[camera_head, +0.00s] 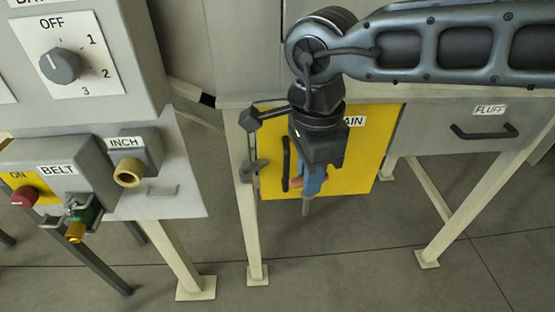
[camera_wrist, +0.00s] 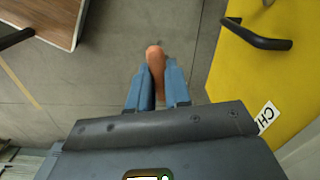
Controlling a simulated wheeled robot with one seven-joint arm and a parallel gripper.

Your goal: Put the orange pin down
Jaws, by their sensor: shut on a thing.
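The orange pin (camera_wrist: 154,56) shows in the wrist view as a rounded orange-brown piece between the blue fingers of my gripper (camera_wrist: 158,86). The gripper is shut on it, and the pin's end sticks out past the fingertips. In the head view my gripper (camera_head: 312,182) hangs pointing down in front of the yellow panel (camera_head: 365,160). Only a small orange bit of the pin (camera_head: 296,183) shows there beside the blue fingers. The rest of the pin is hidden by the gripper.
The yellow panel has a black handle (camera_head: 286,164) close to the left of my gripper. A grey drawer labelled FLUFF (camera_head: 430,140) is at the right. Control boxes labelled BELT (camera_head: 80,170) and INCH (camera_head: 128,150) stand at the left. A brown-topped piece (camera_wrist: 50,18) shows upper left in the wrist view.

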